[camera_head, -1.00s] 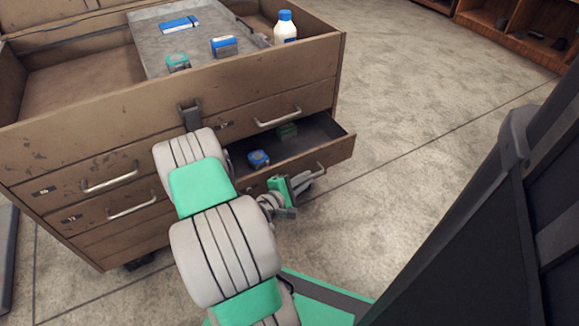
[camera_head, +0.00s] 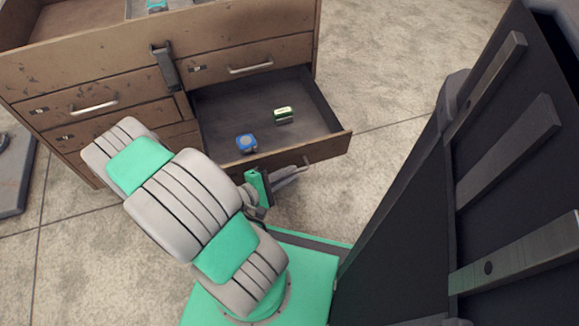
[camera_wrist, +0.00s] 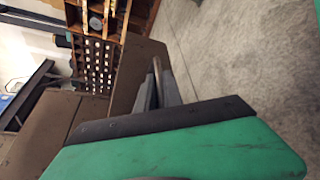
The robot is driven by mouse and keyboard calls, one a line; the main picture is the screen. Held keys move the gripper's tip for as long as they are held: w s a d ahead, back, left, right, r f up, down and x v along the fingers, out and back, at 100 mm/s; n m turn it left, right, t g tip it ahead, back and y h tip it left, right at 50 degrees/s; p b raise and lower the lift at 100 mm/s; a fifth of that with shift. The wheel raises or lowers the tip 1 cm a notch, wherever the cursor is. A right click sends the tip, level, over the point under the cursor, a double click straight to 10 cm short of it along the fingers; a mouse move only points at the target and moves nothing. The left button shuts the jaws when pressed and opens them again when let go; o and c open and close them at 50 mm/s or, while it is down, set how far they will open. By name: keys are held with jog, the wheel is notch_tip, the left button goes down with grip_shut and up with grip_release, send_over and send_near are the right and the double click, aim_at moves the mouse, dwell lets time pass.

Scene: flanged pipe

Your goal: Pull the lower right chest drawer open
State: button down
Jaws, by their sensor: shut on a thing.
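The lower right chest drawer (camera_head: 222,113) stands well out from the brown chest (camera_head: 130,72) in the head view. Its dark inside holds a blue round item (camera_head: 246,143) and a green and white box (camera_head: 284,115). My gripper (camera_head: 304,163) is at the drawer's front face and shut on its handle; the handle is mostly hidden by the fingers in the head view. In the wrist view, my gripper's fingers (camera_wrist: 158,88) close around the thin handle bar (camera_wrist: 157,68) beside the brown drawer front (camera_wrist: 136,72).
The upper right drawer, with its handle (camera_head: 250,68), and the left drawers, with a handle (camera_head: 95,107), are shut. A dark latch (camera_head: 164,66) hangs on the chest front. Bare concrete floor (camera_head: 400,145) lies to the right of the drawer.

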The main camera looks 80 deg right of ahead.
jog(key=shift+s+a, duration=0.1)
jog(key=c, duration=1.5)
grip_release()
jog(key=shift+w, duration=0.2)
